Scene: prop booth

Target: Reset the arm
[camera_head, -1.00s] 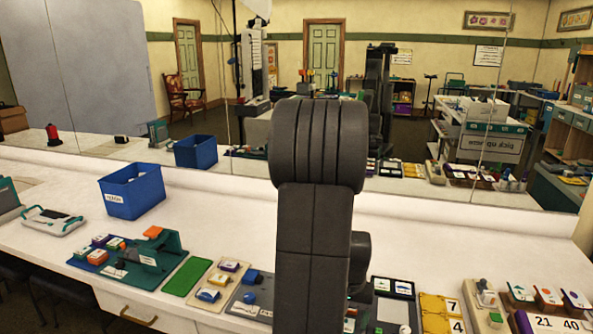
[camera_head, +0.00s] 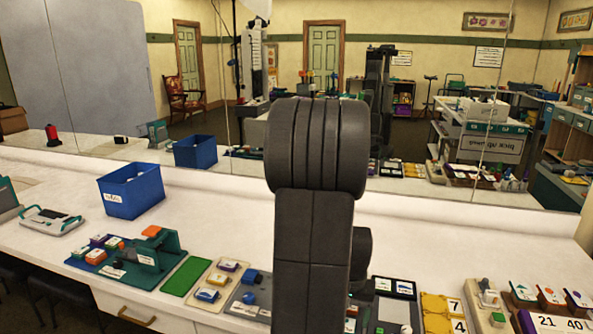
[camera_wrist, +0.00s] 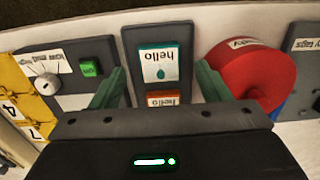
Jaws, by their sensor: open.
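My gripper (camera_wrist: 158,72) shows in the wrist view, with its two green fingers apart and nothing held between them. Beyond the fingers is a dark grey panel (camera_wrist: 133,52) with a teal-edged "hello" card (camera_wrist: 158,64) and an orange "hello" block (camera_wrist: 162,99). Whether the fingers touch the panel I cannot tell. In the head view my dark arm stands upright in the middle and hides part of the counter; the gripper does not show clearly there.
A red round object (camera_wrist: 245,70) is right of the fingers, and a green button (camera_wrist: 89,68) left. On the white counter (camera_head: 230,225) stand a blue bin (camera_head: 132,191), a green mat (camera_head: 187,276) and yellow number cards (camera_head: 441,313). A mirror wall runs behind.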

